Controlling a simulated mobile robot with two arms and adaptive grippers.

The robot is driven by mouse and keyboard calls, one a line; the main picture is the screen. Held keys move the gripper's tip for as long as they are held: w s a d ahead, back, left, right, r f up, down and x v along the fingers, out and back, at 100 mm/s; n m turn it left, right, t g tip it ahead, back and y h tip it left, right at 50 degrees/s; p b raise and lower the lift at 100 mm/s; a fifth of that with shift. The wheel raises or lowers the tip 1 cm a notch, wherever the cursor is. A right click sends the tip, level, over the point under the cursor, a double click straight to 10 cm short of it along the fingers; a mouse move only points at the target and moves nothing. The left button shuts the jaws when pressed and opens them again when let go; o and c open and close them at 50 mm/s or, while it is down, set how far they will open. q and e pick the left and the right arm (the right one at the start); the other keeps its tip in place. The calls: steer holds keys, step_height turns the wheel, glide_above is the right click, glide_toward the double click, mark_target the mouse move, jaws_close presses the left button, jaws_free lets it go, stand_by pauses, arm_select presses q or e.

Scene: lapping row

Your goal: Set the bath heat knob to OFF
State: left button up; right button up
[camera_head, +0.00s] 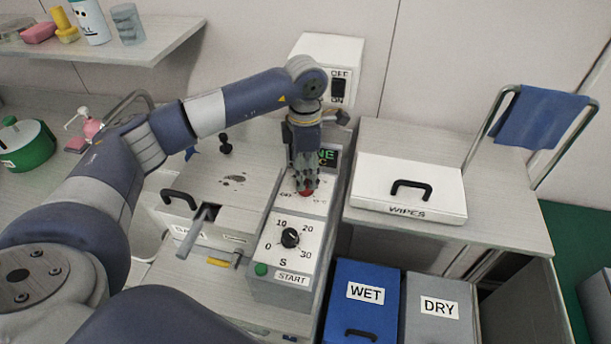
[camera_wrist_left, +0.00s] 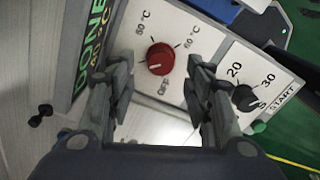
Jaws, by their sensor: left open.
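The bath heat knob (camera_wrist_left: 160,58) is red and round, on a white panel marked OFF, 50 °C and 60 °C. A small pale mark shows at its lower left; I cannot tell surely which label it points at. In the head view the red knob (camera_head: 306,192) shows just below my fingertips and is partly covered by them. My left gripper (camera_head: 305,182) points down over the panel. In the left wrist view its open fingers (camera_wrist_left: 159,61) stand on either side of the knob, with gaps visible. My right gripper is not in view.
A black timer knob (camera_head: 290,237) and green START button (camera_head: 261,269) sit nearer on the same console. A green DONE display (camera_head: 328,157) stands behind the red knob. A handled lid (camera_head: 180,196) lies left, a WIPES box (camera_head: 409,189) right.

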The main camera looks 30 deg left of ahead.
arm_select(q)
steer(key=shift+d+f+p, duration=0.1)
steer(key=shift+f+p, duration=0.25)
steer(key=shift+f, duration=1.6)
steer(key=c, duration=1)
steer(key=shift+c, duration=0.4)
